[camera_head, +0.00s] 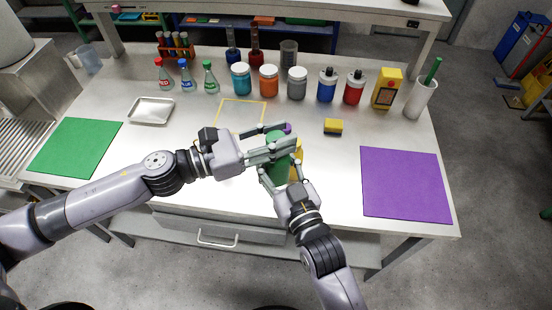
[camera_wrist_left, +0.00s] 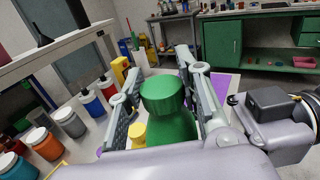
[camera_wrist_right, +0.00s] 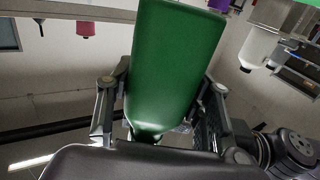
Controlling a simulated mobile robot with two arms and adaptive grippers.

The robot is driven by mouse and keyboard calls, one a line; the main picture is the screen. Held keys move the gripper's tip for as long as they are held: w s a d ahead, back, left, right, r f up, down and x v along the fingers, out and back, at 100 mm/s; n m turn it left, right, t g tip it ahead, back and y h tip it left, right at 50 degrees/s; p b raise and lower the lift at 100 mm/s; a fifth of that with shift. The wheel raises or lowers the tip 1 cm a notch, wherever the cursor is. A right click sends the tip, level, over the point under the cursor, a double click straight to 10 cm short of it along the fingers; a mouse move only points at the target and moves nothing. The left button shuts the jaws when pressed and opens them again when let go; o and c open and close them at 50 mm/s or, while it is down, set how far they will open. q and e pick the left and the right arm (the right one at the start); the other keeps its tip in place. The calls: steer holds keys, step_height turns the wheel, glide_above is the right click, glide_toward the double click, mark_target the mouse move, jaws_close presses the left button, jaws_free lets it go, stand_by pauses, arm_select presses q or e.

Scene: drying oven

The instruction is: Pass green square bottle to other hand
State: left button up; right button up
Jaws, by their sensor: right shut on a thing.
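The green square bottle (camera_head: 277,150) is held above the table's front middle, between my two grippers, which partly hide it. My right gripper (camera_head: 279,172) reaches up from the front and is shut on it. The bottle (camera_wrist_right: 172,65) fills the middle of the right wrist view, between that gripper's fingers. My left gripper (camera_head: 291,136) comes in from the left, its fingers on both sides of the bottle. In the left wrist view the bottle (camera_wrist_left: 168,110) stands between the spread left fingers, with some gap showing; contact is hard to judge.
A yellow object (camera_head: 298,158) and a purple one (camera_head: 288,128) show close behind the grippers. A sponge (camera_head: 333,126) lies to the right. A purple mat (camera_head: 405,185) and a green mat (camera_head: 75,147) lie clear at the sides. Several jars and bottles (camera_head: 268,80) line the back.

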arm_select(q)
steer(key=o, duration=0.5)
steer(key=shift+c, duration=0.2)
steer(key=shift+a, duration=0.15)
